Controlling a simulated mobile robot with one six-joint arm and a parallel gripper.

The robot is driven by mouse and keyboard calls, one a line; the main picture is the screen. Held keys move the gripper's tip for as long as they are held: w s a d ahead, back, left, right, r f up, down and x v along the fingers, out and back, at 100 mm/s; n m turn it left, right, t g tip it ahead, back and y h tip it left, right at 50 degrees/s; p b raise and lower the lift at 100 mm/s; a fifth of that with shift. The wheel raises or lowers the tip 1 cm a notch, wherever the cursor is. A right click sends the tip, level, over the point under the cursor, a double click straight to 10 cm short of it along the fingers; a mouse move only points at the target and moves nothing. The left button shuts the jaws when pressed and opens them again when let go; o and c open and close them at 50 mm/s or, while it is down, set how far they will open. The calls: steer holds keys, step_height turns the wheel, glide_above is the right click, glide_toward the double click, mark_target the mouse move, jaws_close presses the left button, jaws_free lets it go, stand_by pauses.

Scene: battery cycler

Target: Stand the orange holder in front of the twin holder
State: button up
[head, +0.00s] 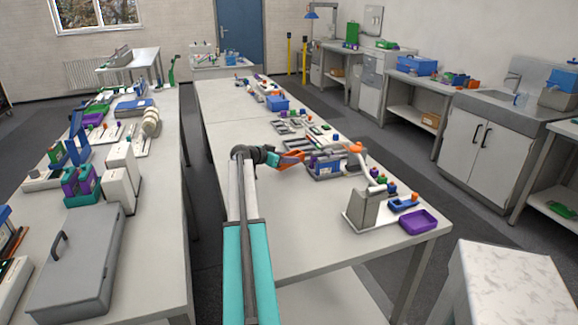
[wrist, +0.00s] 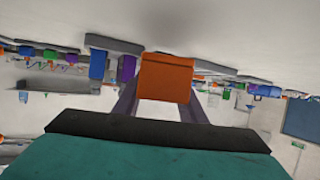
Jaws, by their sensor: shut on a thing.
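An orange holder (wrist: 166,78) is between the fingers of my gripper (wrist: 164,92) in the wrist view, a flat orange face towards the camera. In the head view my gripper (head: 284,158) reaches over the middle table from the left, shut on the orange holder (head: 293,157). A grey holder with blue and purple pieces, probably the twin holder (head: 325,165), stands just right of it. That grey holder also shows upside down in the wrist view (wrist: 115,45), left of the orange one. I cannot tell whether the orange holder touches the table.
Behind my gripper are several grey trays (head: 290,126) and a blue box (head: 277,103). At front right are a small white arm with an orange joint (head: 356,148), a grey stand (head: 364,208) and a purple tray (head: 419,222). The near left of the table (head: 300,235) is bare.

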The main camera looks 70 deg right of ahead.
mark_target(289, 165)
steer(key=shift+f+p, duration=0.65)
steer(key=shift+f, duration=1.1)
steer(key=shift+f, duration=0.1)
steer(key=o, duration=1.1)
steer(key=shift+o, duration=0.2)
steer(key=b+v, duration=0.2)
steer(key=v, duration=0.9)
steer(key=shift+a, duration=0.1)
steer(key=shift+w+a+r+b, duration=0.2)
steer(key=shift+a+r+b, duration=0.1)
steer(key=shift+r, duration=0.05)
steer(key=shift+o, duration=0.4)
